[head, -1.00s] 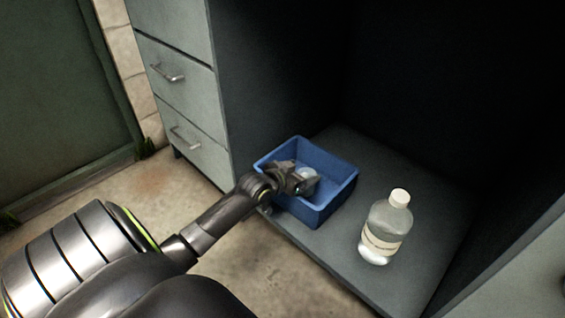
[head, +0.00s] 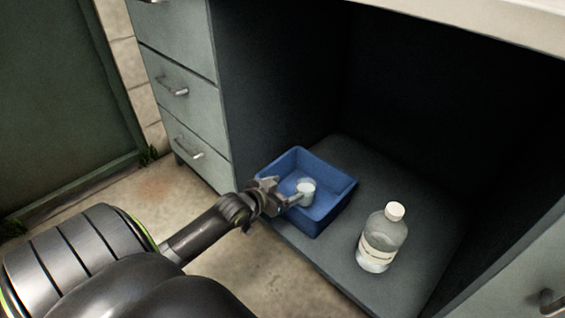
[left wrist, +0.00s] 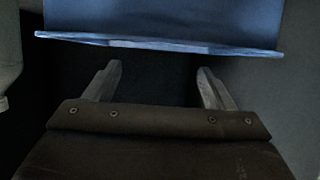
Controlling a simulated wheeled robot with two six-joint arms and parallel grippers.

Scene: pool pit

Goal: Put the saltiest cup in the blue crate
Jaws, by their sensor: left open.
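The blue crate (head: 335,206) stands on the low shelf inside the open cabinet. A small whitish cup (head: 306,187) is inside the crate, near its left side, and looks upright. My left gripper (head: 283,193) is open at the crate's near left rim, apart from or just beside the cup; the exact gap is hard to tell. In the left wrist view the open fingers (left wrist: 158,80) have nothing between them, and the crate's blue wall (left wrist: 160,20) is just ahead of them. My right gripper does not show.
A clear bottle with a white cap and a label (head: 382,240) stands on the shelf (head: 405,185) to the right of the crate. Drawers with metal handles (head: 190,110) are at the left of the cabinet. A countertop edge (head: 480,22) overhangs the opening.

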